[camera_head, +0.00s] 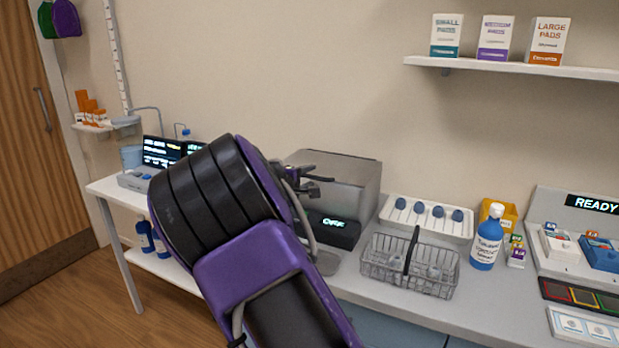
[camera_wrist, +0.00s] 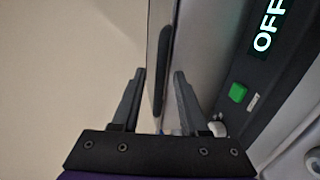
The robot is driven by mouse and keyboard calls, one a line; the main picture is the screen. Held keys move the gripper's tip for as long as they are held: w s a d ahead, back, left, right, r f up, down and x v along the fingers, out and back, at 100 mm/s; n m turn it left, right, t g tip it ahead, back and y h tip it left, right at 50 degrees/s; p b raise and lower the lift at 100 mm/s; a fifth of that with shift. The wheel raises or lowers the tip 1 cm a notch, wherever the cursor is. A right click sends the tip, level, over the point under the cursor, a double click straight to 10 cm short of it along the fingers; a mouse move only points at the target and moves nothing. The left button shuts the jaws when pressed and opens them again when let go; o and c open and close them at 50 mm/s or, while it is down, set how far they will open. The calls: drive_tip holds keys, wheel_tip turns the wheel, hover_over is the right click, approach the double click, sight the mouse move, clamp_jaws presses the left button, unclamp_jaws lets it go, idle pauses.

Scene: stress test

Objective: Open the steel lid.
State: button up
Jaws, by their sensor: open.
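A steel box with a steel lid (camera_head: 345,165) stands on the bench against the wall, and the lid looks shut. My gripper (camera_head: 317,181) is at the box's upper left front, partly hidden by my own arm. In the wrist view my gripper (camera_wrist: 159,72) is open, with one finger on each side of a steel edge and a dark handle-like strip (camera_wrist: 165,48). I cannot tell whether the fingers touch it. The box's dark front panel (camera_head: 333,229) has a lit display, reading OFF in the wrist view, and a green button (camera_wrist: 238,92).
A wire basket (camera_head: 410,267) and a white tray with blue-topped items (camera_head: 425,217) stand right of the box. A blue bottle (camera_head: 487,240) is further right. Screens (camera_head: 163,151) stand to the left. A shelf (camera_head: 510,69) with boxes hangs above right.

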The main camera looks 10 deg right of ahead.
drive_tip(key=shift+w+d+f, duration=0.15)
drive_tip(key=shift+w+d, duration=0.15)
drive_tip(key=shift+w, duration=0.1)
clamp_jaws()
idle(1.3)
